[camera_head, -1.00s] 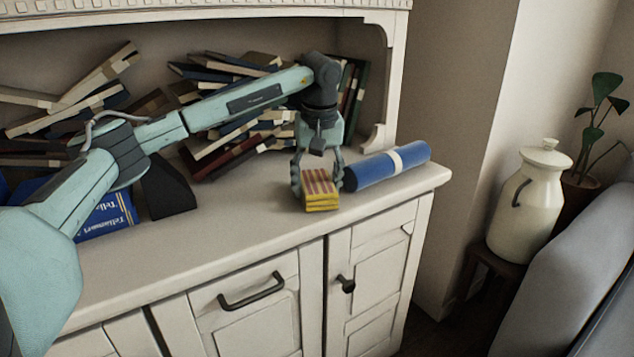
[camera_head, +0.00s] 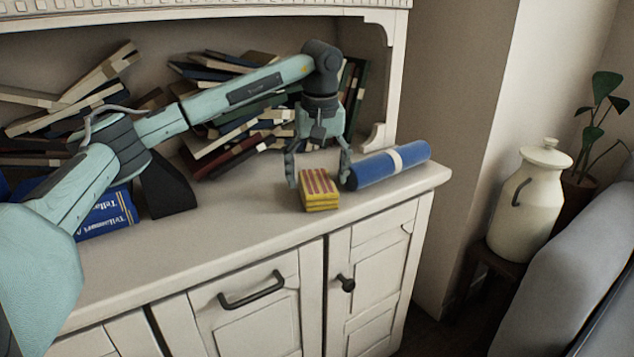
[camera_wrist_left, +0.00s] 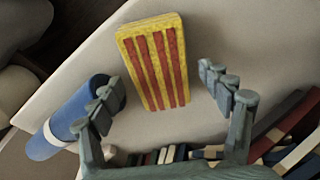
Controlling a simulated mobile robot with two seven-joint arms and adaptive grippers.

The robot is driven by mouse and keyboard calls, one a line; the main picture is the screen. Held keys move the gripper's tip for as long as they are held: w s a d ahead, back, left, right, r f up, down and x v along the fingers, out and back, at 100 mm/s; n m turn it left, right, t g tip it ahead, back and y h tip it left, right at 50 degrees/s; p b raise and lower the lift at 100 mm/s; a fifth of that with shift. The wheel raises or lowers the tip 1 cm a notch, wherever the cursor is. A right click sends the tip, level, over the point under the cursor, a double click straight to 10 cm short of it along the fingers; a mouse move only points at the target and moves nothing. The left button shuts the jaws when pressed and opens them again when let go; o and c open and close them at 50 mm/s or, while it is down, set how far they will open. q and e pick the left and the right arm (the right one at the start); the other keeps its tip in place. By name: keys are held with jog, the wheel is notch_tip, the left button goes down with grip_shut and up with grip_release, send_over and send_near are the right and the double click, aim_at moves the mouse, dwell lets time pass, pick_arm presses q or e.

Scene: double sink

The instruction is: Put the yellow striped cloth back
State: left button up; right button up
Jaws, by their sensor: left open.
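The yellow striped cloth (camera_head: 319,190), a folded block with red stripes, lies on the white cabinet top near its front edge. It also shows in the left wrist view (camera_wrist_left: 155,62). My left gripper (camera_head: 318,182) is open, with its fingers apart above and behind the cloth. In the left wrist view the gripper (camera_wrist_left: 165,88) has one finger toward each side of the cloth's near end, and nothing is held. My right gripper is in neither view.
A blue roll with a white band (camera_head: 390,165) lies just right of the cloth, close to a finger. Several piled books (camera_head: 225,125) fill the shelf behind.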

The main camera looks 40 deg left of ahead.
aim_at(319, 185)
pick_arm(q)
notch_tip(319, 185, up, 10)
jog(key=s+d, duration=0.1)
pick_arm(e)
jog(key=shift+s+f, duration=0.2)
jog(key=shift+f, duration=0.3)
